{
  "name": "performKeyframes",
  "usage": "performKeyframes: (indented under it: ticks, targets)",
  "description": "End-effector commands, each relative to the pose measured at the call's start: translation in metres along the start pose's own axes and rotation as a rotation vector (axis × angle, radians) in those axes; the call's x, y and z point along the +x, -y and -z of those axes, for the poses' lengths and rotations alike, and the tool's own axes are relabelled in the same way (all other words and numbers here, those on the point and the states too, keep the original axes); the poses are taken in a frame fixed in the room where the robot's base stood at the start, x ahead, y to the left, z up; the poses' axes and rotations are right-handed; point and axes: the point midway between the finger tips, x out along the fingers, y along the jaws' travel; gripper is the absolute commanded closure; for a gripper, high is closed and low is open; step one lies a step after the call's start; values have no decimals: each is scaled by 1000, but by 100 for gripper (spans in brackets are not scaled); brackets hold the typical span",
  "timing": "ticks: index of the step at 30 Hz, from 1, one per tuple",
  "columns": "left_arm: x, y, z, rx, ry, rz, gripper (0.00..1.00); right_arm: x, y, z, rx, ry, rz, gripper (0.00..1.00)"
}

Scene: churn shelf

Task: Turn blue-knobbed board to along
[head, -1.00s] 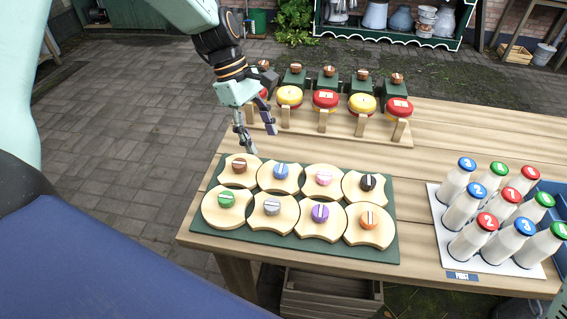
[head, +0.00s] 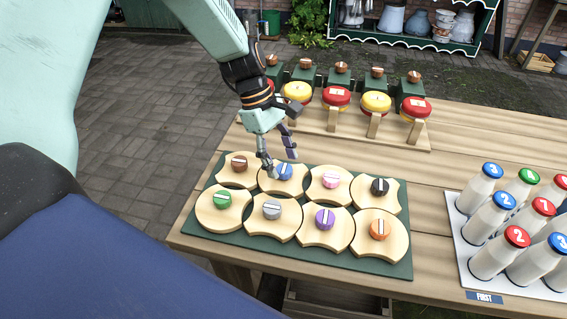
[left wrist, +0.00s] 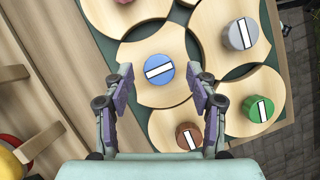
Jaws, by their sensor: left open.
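The blue-knobbed board (head: 270,187) is a pale wooden disc with cut-in sides, in the back row of a green mat (head: 234,239), second from the left. Its blue knob (head: 285,171) has a white bar on top. My left gripper (head: 279,167) is open above the blue knob, with its fingertips near the knob's sides. In the left wrist view the blue knob (left wrist: 159,69) lies between and just beyond the open fingers (left wrist: 161,80), and its white bar is slightly tilted. I cannot tell whether the fingers touch it. My right gripper is not in view.
Close around it are boards with brown (head: 239,161), green (head: 222,198), grey (head: 271,210), and pink (head: 331,180) knobs. Behind stands a rack (head: 345,135) with red and yellow round pieces. Capped bottles (head: 497,253) stand at right on a white tray.

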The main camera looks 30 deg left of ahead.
Motion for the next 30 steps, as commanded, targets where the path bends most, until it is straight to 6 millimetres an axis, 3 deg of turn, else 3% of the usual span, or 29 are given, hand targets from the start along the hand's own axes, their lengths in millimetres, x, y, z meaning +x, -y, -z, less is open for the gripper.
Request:
performKeyframes:
  ticks: [5, 14, 30]
  targets:
    - [14, -2, 0, -1, -1, -1, 43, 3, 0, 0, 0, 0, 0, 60]
    - [15, -4, 1, 0, -1, -1, 44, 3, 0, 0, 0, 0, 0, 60]
    - [15, -3, 1, 0, -1, 0, 89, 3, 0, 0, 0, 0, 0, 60]
